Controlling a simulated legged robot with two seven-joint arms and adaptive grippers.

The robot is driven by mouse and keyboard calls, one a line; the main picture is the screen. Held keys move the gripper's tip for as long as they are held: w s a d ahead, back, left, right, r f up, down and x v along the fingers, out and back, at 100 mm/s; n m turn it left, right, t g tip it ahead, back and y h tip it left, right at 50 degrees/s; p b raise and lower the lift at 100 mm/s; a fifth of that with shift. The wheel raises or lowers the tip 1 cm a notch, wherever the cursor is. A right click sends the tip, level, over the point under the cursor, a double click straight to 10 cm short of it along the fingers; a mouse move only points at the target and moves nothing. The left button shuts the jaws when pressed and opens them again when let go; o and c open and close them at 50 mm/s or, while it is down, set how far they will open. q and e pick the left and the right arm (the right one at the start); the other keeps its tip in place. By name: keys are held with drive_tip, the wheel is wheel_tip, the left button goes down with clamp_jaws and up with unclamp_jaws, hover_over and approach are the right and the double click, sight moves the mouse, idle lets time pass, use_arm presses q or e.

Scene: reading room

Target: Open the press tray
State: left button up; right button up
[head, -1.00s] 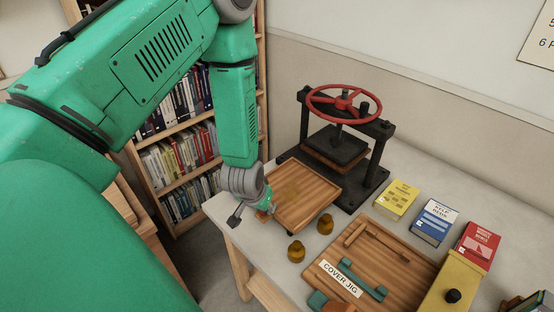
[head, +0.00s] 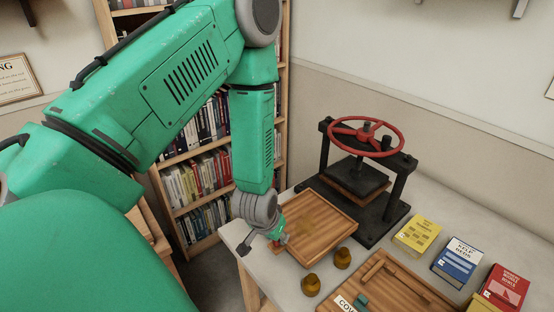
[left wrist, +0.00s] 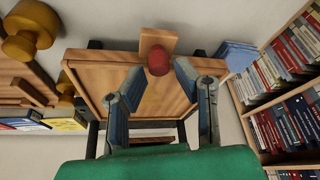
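The press (head: 365,180) is black with a red handwheel and stands on the table. Its wooden tray (head: 318,225) lies out in front of the press base, toward the table's left edge. In the left wrist view the tray (left wrist: 150,100) has a wooden block with a red knob (left wrist: 158,62) on its near side. My left gripper (head: 282,240) is at the tray's front edge. In the left wrist view its fingers (left wrist: 159,72) are spread, one on each side of the knob, with gaps visible. My right gripper is not in view.
Two brass knobs (head: 342,258) stand close to the tray's right side. A wooden cover jig (head: 405,290) lies at the lower right. Yellow, blue and red books (head: 458,262) lie right of the press. A bookcase (head: 200,175) stands behind my left arm.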

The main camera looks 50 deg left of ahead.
use_arm(q)
drive_tip(key=v, duration=1)
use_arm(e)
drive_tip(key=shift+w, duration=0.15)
use_arm(q)
drive_tip(key=shift+s+f, duration=0.1)
drive_tip(key=shift+s, duration=0.05)
